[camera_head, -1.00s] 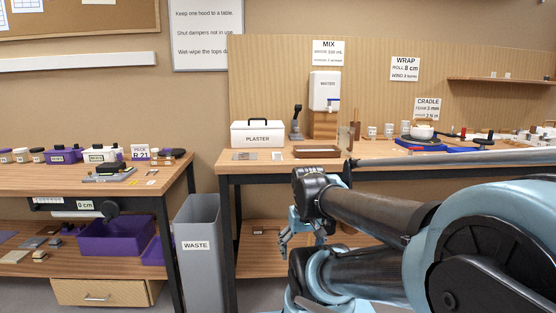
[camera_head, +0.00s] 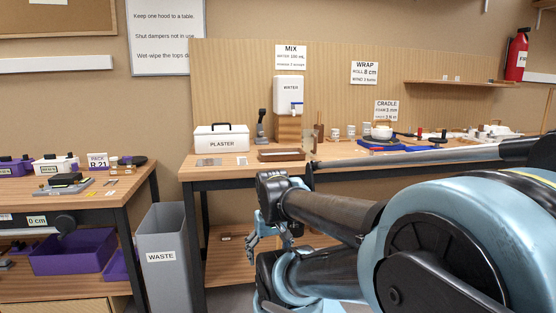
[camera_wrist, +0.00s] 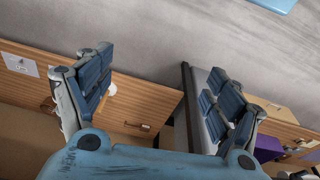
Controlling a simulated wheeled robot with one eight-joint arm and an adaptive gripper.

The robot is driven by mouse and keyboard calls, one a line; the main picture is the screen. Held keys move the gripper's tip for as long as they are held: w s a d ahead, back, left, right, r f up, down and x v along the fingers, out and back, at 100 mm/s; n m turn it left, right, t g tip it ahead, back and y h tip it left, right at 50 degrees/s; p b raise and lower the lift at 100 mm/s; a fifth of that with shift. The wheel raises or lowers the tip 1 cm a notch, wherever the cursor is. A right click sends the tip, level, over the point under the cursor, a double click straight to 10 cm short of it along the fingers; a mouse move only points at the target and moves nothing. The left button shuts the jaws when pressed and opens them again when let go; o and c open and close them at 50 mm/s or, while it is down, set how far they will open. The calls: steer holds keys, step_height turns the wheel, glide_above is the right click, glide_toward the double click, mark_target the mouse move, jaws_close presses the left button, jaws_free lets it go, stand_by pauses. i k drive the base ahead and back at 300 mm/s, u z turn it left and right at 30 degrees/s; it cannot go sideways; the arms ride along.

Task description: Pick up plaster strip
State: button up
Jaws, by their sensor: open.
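I cannot make out a plaster strip for certain in either view. A white box labelled PLASTER (camera_head: 221,139) stands at the left end of the right-hand bench, lid on. A small pale piece (camera_head: 241,160) lies in front of it, too small to identify. My gripper (camera_head: 251,242) hangs below the bench's front edge in the head view, apart from everything on top. In the wrist view my gripper (camera_wrist: 158,68) has its two fingers spread wide, with nothing between them.
The bench (camera_head: 345,153) carries a brown tray (camera_head: 281,155), a water dispenser (camera_head: 289,92), several cups and a blue tray (camera_head: 385,146). A grey WASTE bin (camera_head: 163,240) stands between it and the left table (camera_head: 125,182). A purple bin (camera_head: 72,251) sits below that table.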

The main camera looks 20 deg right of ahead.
mark_target(242, 161)
steer(key=z, duration=1.95)
steer(key=k, duration=1)
steer(key=u, duration=0.75)
steer(key=i, duration=1)
steer(key=z, duration=0.05)
